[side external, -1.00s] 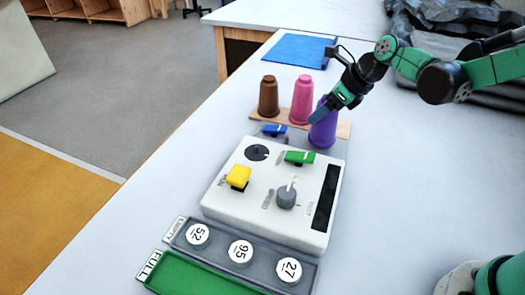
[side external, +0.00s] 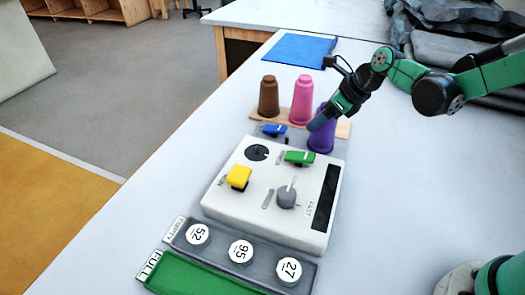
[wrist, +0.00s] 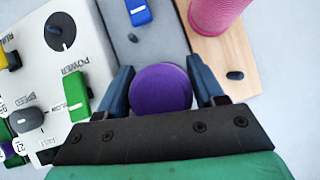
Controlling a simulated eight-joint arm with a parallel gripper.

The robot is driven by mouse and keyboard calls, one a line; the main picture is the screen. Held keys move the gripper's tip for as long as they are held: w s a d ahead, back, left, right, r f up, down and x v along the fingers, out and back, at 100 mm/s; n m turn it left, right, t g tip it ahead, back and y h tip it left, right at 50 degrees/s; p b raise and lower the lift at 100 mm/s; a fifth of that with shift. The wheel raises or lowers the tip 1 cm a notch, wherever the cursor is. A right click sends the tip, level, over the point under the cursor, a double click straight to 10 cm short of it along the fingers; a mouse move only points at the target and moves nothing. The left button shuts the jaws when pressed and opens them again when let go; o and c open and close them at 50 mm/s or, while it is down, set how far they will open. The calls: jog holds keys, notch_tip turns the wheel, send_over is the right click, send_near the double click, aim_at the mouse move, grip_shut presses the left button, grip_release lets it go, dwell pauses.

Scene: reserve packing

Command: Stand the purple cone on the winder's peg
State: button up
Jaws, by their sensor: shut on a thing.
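The purple cone (side external: 322,140) is held upright between the fingers of my gripper (side external: 316,122). In the wrist view my gripper (wrist: 160,76) is closed on both sides of the cone (wrist: 162,88), whose round purple top faces the camera. The winder (side external: 265,205) is a white box with a yellow, a green and a grey control. A grey plate (wrist: 150,55) with a blue lever (side external: 274,130) adjoins its far side. The cone is over or at the plate's right end.
A wooden board (side external: 343,129) behind the winder bears a brown cone (side external: 268,97) and a pink cone (side external: 302,100). A small dark peg (wrist: 235,75) on it is bare. Numbered discs lie in a grey tray (side external: 222,258) in front. A blue mat (side external: 300,50) lies farther back.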

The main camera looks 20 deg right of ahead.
jog(key=shift+f, duration=0.1)
dwell(0.3)
jog(key=o, duration=1.5)
jog(key=shift+c, duration=0.2)
jog(key=shift+o, duration=0.2)
notch_tip(320, 180, up, 11)
dwell(0.4)
